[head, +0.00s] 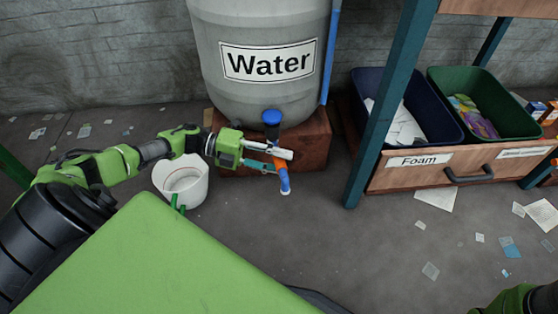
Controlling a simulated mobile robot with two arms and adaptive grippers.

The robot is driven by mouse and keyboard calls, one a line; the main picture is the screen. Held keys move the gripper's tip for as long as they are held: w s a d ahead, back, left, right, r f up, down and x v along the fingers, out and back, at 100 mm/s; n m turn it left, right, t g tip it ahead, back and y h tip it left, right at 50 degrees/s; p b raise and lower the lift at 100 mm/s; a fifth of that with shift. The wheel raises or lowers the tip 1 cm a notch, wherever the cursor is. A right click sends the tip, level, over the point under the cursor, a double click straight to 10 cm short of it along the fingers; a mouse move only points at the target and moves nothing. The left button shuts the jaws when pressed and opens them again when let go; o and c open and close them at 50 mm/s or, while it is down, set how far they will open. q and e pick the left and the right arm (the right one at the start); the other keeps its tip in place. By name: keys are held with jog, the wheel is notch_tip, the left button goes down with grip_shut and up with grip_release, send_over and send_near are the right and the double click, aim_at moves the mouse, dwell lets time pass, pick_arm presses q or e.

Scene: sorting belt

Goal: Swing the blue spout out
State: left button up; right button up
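A grey water tank (262,95) labelled "Water" stands on a brown block. At its front is a blue tap top (271,117), and below it a spout with an orange part and a blue end (285,184) pointing down. My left gripper (280,161) is at the spout from the left, above its blue end. Its two fingers look spread, and the upper one hides part of the spout. I cannot tell whether they touch it. A white bucket (182,182) stands on the floor to the left of the spout, under my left arm. My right gripper is out of view.
The brown block (306,140) is behind the spout. To the right, a shelf post (385,110) stands beside a blue bin (440,125) and a green bin (515,125). Paper scraps lie on the floor. The floor in front of the spout is mostly clear.

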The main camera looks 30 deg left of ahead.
pick_arm(q)
jog(key=shift+a, duration=0.15)
jog(key=v, duration=1.1)
jog(key=shift+s+a+r, duration=0.15)
jog(key=shift+a, duration=0.2)
